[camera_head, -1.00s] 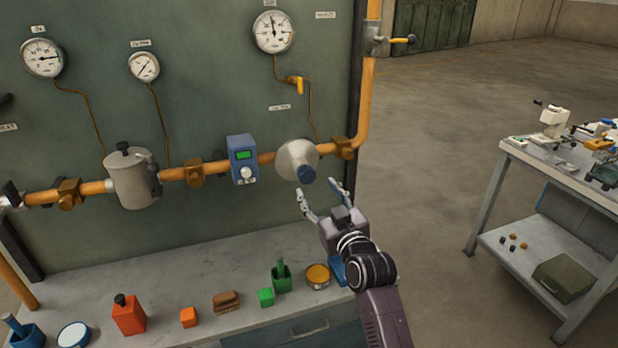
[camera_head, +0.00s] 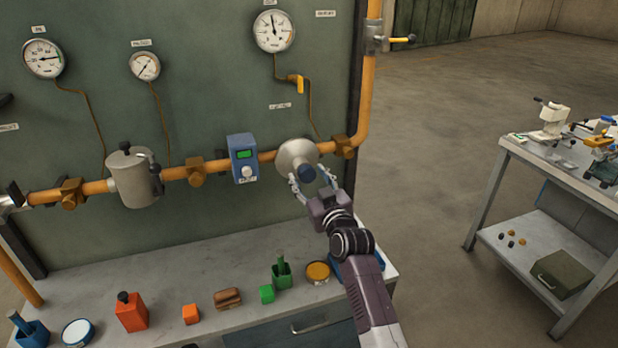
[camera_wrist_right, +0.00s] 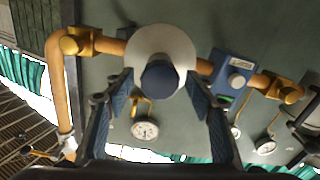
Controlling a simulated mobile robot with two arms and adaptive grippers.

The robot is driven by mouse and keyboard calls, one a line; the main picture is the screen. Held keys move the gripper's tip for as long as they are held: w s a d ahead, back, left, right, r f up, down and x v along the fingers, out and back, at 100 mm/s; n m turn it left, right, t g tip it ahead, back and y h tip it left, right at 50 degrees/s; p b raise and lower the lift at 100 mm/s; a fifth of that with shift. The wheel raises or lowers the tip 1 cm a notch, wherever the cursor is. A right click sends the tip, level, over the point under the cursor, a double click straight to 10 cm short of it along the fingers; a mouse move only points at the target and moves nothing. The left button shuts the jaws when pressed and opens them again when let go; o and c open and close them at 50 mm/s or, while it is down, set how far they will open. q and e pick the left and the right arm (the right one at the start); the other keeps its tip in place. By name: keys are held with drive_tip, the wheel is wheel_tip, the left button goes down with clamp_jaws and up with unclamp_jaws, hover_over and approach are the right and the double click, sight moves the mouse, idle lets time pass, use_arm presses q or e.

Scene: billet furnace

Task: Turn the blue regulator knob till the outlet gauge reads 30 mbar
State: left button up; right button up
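The blue regulator knob (camera_head: 307,173) sits on the front of a pale grey round regulator body (camera_head: 290,155) on the orange pipe. My right gripper (camera_head: 312,182) is open in front of it, its fingers to the left and right of the knob. In the right wrist view the knob (camera_wrist_right: 159,79) lies between the two open fingers (camera_wrist_right: 160,100), with gaps on both sides and no contact visible. The gauge at the upper right of the panel (camera_head: 273,31) has a needle near straight up; its scale is too small to read. My left gripper is out of view.
A blue box with a green display (camera_head: 242,158) sits on the pipe left of the regulator. The bench below (camera_head: 160,270) holds several small items. A side table (camera_head: 560,175) stands at the right, with open floor between.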

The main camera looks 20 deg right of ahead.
drive_tip(key=c, duration=1)
drive_tip(key=shift+m+p, duration=0.35)
drive_tip(key=shift+m, duration=0.65)
drive_tip(key=o, duration=1.1)
drive_tip(key=shift+o, duration=0.2)
drive_tip(key=s, duration=1.2)
drive_tip(key=shift+d, duration=0.2)
